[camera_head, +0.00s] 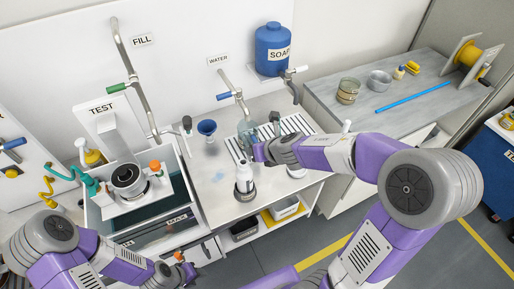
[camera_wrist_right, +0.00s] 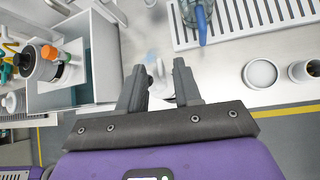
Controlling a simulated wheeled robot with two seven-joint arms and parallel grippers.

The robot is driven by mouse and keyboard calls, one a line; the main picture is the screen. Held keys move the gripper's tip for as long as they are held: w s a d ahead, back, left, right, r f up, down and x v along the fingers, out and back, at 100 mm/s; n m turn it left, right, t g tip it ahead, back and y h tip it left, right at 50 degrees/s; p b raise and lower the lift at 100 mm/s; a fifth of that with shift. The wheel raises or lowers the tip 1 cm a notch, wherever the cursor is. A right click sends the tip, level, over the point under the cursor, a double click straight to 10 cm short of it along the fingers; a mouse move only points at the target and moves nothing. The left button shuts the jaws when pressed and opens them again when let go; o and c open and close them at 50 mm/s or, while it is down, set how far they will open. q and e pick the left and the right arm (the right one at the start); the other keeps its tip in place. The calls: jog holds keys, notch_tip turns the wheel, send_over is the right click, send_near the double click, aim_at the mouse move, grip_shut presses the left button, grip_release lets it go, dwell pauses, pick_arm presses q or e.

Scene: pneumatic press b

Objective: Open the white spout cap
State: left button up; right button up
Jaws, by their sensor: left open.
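I cannot make out which part is the white spout cap. My right gripper (camera_head: 260,152) is above the counter, just right of and behind the bottle's top. In the right wrist view its two dark fingers (camera_wrist_right: 160,88) are apart, with a small, unclear whitish-grey shape between them. I see no grasp. My left gripper (camera_head: 181,267) is low at the bottom left of the head view, in front of the sink and away from the bottle; its fingertips are hard to make out.
A sink unit (camera_head: 165,212) with a round grey pot (camera_head: 128,179) stands at left. A blue funnel (camera_head: 207,128), a slotted drain tray (camera_head: 299,125) and a glass vessel (camera_head: 246,130) are behind the bottle. A blue soap tank (camera_head: 273,48) hangs on the wall. Counter left of the bottle is clear.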

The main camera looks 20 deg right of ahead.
jog(key=shift+r, duration=0.1)
jog(key=p+v, duration=0.5)
jog(key=v, duration=0.2)
jog(key=shift+s+r, duration=0.15)
jog(key=shift+s, duration=0.1)
dwell(0.4)
